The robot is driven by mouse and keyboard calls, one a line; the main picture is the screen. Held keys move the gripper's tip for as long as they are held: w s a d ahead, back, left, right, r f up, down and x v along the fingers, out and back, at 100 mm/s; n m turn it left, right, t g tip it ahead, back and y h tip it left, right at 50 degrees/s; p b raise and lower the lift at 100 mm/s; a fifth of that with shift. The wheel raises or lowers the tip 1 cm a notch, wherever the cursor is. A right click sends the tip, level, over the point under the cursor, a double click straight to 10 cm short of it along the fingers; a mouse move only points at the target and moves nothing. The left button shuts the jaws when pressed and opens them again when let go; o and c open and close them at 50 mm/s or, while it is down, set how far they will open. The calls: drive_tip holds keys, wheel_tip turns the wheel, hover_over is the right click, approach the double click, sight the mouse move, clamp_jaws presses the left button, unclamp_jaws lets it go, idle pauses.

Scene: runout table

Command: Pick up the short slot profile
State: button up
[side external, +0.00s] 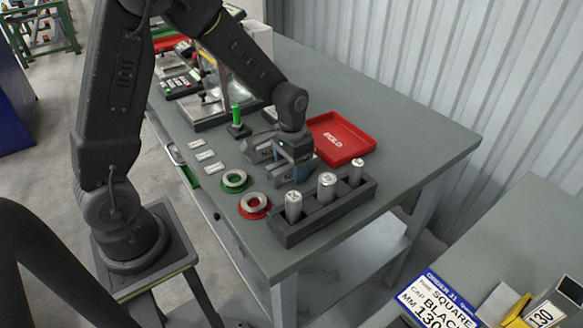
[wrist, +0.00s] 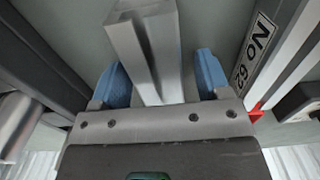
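In the wrist view a silver slot profile (wrist: 145,45) with a lengthwise groove runs between the two blue fingertips of my gripper (wrist: 161,80). A gap shows between the profile and each finger, so the gripper is open around or just above it. I cannot tell the height between them. In the side view my gripper (side external: 292,165) is low over the table, behind the dark rack and left of the red tray. The profile is hidden by the gripper there.
A dark rack (side external: 322,222) holds three upright silver cylinders close in front. A red tray (side external: 340,139) lies to the right. Green (side external: 233,181) and red (side external: 254,206) rings lie left of the rack. A "No 62" label (wrist: 254,47) stands beside the right finger. The table's (side external: 420,120) right side is clear.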

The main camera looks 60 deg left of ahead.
drive_tip(key=c, duration=1)
drive_tip(key=shift+r, duration=0.1)
